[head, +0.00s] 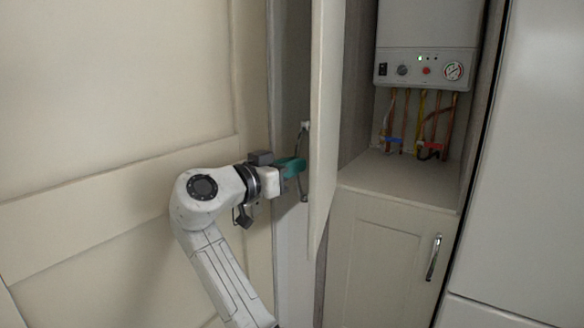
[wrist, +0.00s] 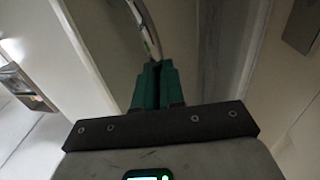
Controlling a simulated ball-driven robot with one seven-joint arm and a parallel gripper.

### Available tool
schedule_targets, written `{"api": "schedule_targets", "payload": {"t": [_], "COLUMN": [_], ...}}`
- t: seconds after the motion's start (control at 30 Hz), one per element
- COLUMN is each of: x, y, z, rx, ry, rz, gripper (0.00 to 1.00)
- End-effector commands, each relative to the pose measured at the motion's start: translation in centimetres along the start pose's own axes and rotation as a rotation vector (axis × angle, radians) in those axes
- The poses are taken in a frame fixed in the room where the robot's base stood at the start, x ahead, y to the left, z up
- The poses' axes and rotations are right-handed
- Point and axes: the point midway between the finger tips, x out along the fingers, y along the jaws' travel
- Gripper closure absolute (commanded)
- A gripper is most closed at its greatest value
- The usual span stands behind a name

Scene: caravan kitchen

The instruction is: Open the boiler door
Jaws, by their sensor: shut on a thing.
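The boiler door (head: 326,110) is a tall cream panel standing open, seen nearly edge-on in the head view. Its curved metal handle (head: 303,140) is on the door's left face. My gripper (head: 300,168) has teal fingers and is shut on the handle. In the wrist view the teal fingers (wrist: 157,85) are closed together around the lower part of the shiny handle (wrist: 146,30). The handle's gripped part is hidden by the fingers. The boiler (head: 428,45) shows in the open cupboard, with lights, knobs and a gauge on its lower panel.
Below the boiler are copper pipes (head: 405,120) over a bare shelf (head: 400,178). A closed lower cupboard door (head: 380,255) with its own handle (head: 433,257) is beneath. A cream panelled wall (head: 110,90) is close on the left. A white panel (head: 535,150) stands at the right.

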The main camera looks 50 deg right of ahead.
Motion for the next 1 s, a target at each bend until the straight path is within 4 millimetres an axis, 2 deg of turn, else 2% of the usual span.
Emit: {"api": "schedule_targets", "payload": {"t": [0.07,0.1,0.17,0.47,0.57,0.8,1.0], "x": [0.5,0.5,0.5,0.0,-1.0,-4.8,-6.7], "y": [0.1,0.1,0.1,0.0,0.0,-0.1,0.0], "z": [0.0,0.0,0.0,0.0,0.0,0.0,0.0], "rx": [-0.002,-0.002,-0.002,0.0,0.0,-0.001,-0.002], "ry": [-0.004,-0.004,-0.004,-0.001,-0.001,-0.001,-0.002], "rz": [0.003,0.004,0.004,0.001,-0.001,0.0,0.003], "gripper": [1.0,0.88,0.83,0.81,0.81,0.81,0.81]}}
